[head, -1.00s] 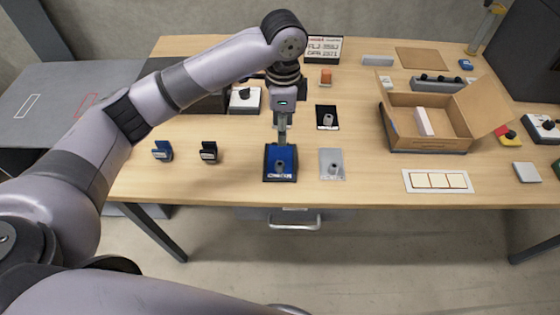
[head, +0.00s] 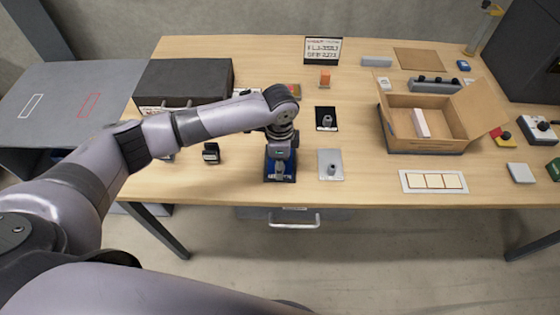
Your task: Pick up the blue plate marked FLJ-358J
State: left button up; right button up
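The blue plate (head: 269,173) lies flat on the table near its front edge, with a small white label along its front that is too small to read. My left gripper (head: 280,170) points straight down over the middle of this plate, very close to it or touching it. The gripper covers the middle of the plate, and I cannot tell whether its fingers are open or shut. My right gripper is not in view.
A grey plate (head: 336,171) with a knob lies just right of the blue plate, and a black plate (head: 326,125) with a knob lies behind it. An open cardboard box (head: 428,143) stands to the right. A small black stand (head: 211,153) and a dark case (head: 185,82) are to the left.

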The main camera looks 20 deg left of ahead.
pick_arm(q)
jog(key=shift+f, duration=0.1)
jog(key=shift+c, duration=0.3)
grip_shut()
